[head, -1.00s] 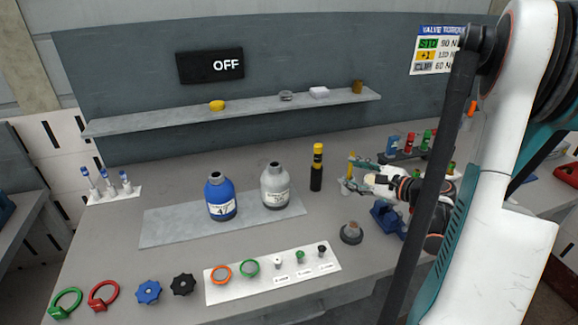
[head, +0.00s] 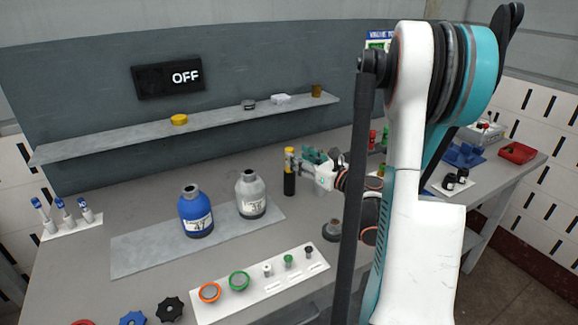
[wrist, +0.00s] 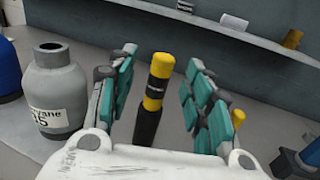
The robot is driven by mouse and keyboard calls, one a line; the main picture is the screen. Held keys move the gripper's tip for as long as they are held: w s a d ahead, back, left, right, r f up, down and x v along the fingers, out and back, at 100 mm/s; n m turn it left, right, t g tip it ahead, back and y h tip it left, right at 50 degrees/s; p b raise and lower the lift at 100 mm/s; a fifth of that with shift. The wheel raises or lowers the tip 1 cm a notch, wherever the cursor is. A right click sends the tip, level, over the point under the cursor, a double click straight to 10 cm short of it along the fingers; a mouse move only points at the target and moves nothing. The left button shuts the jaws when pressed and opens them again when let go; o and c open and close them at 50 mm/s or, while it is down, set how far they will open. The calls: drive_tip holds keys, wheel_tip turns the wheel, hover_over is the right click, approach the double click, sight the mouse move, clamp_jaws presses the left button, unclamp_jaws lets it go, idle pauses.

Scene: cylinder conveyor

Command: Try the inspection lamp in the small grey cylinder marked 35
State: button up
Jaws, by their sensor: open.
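The inspection lamp, a black stick with a yellow top (head: 289,180), stands upright on the bench. In the wrist view the lamp (wrist: 158,85) is between the two teal finger pads. My gripper (head: 304,160) is open around or just short of the lamp; both pads look apart from it. The small grey cylinder (head: 249,197) stands upright left of the lamp, its neck open on top. It also shows at the left of the wrist view (wrist: 55,95), where its label is only partly readable.
A blue cylinder (head: 195,215) stands left of the grey one on a grey mat (head: 135,247). A white strip with rings and small fittings (head: 262,288) lies in front. A shelf (head: 110,138) and an OFF display (head: 168,79) are behind. A dark round part (head: 332,230) sits near my arm.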

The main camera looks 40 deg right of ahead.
sight(290, 149)
drive_tip(key=w+b, duration=0.1)
drive_tip(key=w, duration=0.3)
drive_tip(key=shift+w+d+f+b, duration=0.15)
drive_tip(key=shift+w+f+b, duration=0.05)
drive_tip(key=shift+w+b, duration=0.15)
drive_tip(key=shift+w+r, duration=0.1)
drive_tip(key=shift+w, duration=0.3)
clamp_jaws()
